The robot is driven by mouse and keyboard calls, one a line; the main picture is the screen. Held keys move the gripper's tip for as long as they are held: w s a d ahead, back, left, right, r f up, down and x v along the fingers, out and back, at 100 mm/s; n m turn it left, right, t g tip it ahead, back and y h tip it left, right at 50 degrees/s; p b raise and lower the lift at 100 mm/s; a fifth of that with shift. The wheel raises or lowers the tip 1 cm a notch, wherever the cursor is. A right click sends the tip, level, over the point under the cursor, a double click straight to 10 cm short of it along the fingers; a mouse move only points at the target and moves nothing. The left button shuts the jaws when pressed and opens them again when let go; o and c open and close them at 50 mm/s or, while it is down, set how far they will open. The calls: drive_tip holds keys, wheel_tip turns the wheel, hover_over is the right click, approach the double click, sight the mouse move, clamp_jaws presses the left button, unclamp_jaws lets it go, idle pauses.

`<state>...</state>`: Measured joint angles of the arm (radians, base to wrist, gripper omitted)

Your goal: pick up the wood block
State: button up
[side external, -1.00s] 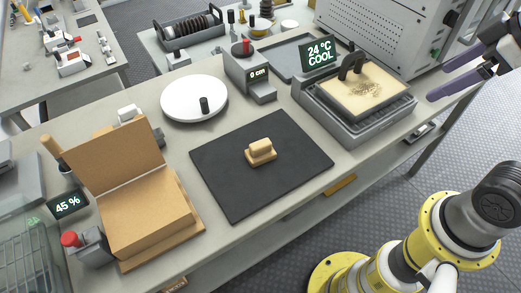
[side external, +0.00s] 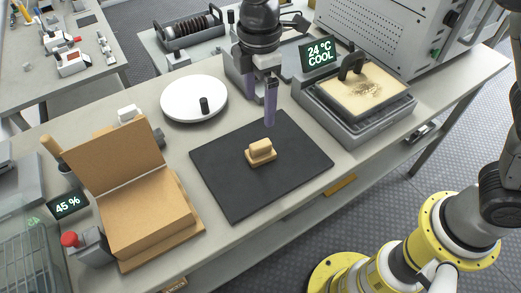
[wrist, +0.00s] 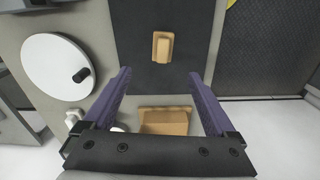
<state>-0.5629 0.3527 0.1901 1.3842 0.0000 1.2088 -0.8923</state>
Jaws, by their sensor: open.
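The wood block (side external: 261,150) is small and light tan, with a raised grip on a wider base. It lies on the black mat (side external: 225,190), and nothing touches it. In the wrist view the block (wrist: 162,46) appears beyond the fingertips, roughly centred between them. My gripper (side external: 256,97) has purple fingers, is open and empty, and hangs above the back part of the mat, behind the block in the side view. In the wrist view both fingers of my gripper (wrist: 159,74) are spread wide apart.
A white round plate (side external: 192,99) with a black knob is left of the mat. An open cardboard-coloured box (side external: 150,215) stands at the front left. A heated-looking tray unit (side external: 365,125) reading 24 °C COOL stands at the right. The mat around the block is clear.

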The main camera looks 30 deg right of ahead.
sight(260, 144)
drive_tip(key=f, duration=1.4)
drive_tip(key=shift+s, duration=0.25)
clamp_jaws()
drive_tip(key=shift+a+r, duration=0.1)
drive_tip(key=shift+r, duration=0.4)
wheel_tip(260, 144, up, 2)
drive_tip(key=shift+r, duration=0.25)
drive_tip(key=s+d+r, duration=0.7)
drive_tip(key=s+r, duration=0.2)
drive_tip(key=s, duration=0.2)
drive_tip(key=shift+s+d+r, duration=0.25)
drive_tip(key=shift+s+d, duration=0.1)
drive_tip(key=shift+s, duration=0.05)
